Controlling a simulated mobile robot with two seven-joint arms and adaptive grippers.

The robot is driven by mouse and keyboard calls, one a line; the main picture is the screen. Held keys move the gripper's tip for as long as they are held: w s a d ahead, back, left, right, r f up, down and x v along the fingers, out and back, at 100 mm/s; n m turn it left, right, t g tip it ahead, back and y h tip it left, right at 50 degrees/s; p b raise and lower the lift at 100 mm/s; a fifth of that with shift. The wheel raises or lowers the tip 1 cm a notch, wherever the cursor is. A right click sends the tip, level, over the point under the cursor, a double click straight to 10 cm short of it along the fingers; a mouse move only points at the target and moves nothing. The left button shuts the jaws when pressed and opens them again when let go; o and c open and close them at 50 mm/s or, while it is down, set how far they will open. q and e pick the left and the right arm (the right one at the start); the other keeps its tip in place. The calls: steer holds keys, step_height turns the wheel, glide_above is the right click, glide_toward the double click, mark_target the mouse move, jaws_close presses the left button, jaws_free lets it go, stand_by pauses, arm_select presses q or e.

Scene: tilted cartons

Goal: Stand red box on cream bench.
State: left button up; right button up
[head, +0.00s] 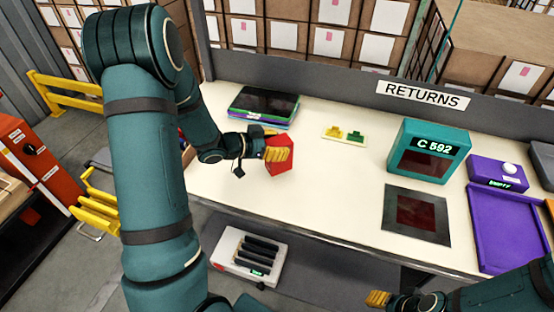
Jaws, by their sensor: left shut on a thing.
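The red box (280,167) is at the left-middle of the cream bench (335,200) in the head view. My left gripper (276,154) is shut on it, with its yellow fingers across the box. The box looks tilted; I cannot tell whether its lower edge touches the bench top. Part of the box is hidden behind the fingers. My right gripper (378,298) shows only as yellow fingers at the bottom edge, in front of the bench and away from the box; its opening is not clear.
A stack of dark flat items (262,105) lies behind the box. A small tray with yellow and green pieces (345,134), a teal C 592 device (432,150), a dark flat panel (416,214) and a purple tray (507,232) are to the right. Bare bench lies between.

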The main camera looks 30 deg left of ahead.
arm_select(q)
steer(key=shift+f+b, duration=0.6)
steer(key=shift+f, duration=1.25)
steer(key=shift+f, duration=0.1)
steer(key=shift+f, duration=0.15)
steer(key=o, duration=1.3)
steer(key=shift+r, duration=0.3)
steer(key=p+v, duration=0.2)
steer(key=v, duration=1)
steer(key=shift+s+f, duration=0.1)
steer(key=shift+f, duration=0.05)
